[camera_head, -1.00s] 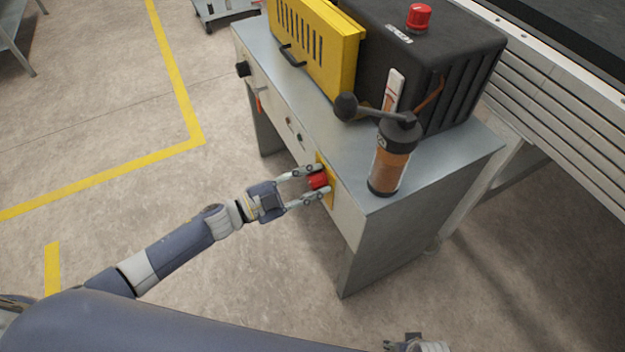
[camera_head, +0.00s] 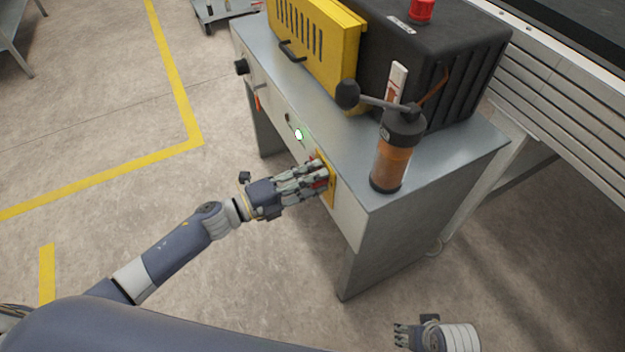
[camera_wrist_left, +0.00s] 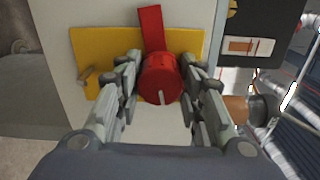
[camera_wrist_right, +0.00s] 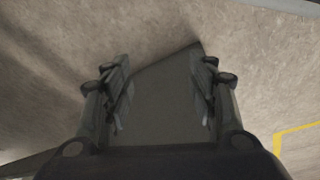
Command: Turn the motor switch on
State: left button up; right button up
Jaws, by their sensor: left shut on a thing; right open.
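The motor switch appears as a red rotary knob (camera_wrist_left: 162,80) on a yellow plate (camera_wrist_left: 92,48) in the left wrist view. A red bar sticks up behind it, and a pale mark shows low on its face. My left gripper (camera_head: 318,176) is shut on this red knob, one finger at each side. In the head view its fingers hide most of the knob; the yellow plate's edge (camera_head: 332,190) shows on the cabinet front. A small lamp (camera_head: 298,134) glows white-green on that front. My right gripper (camera_head: 401,335) is open and empty, low at the bottom right; it also shows in the right wrist view (camera_wrist_right: 160,75).
The grey metal cabinet (camera_head: 400,230) carries a yellow vented box (camera_head: 318,45), a black housing (camera_head: 440,60) with a red button (camera_head: 422,10), an orange-brown cylinder (camera_head: 392,160) and a black-knobbed lever (camera_head: 347,94). Open floor (camera_head: 120,100) lies left of the cabinet.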

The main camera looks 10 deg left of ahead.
pick_arm(q)
jog(key=shift+f+m+b, duration=0.1)
jog(key=shift+m+b, duration=0.25)
jog(key=shift+m, duration=0.75)
pick_arm(e)
jog(key=shift+r, duration=1.75)
pick_arm(q)
jog(key=o, duration=1.1)
jog(key=shift+c, duration=0.2)
pick_arm(e)
jog(key=shift+w, duration=0.1)
pick_arm(q)
jog(key=shift+s, duration=0.1)
jog(key=v, duration=1.2)
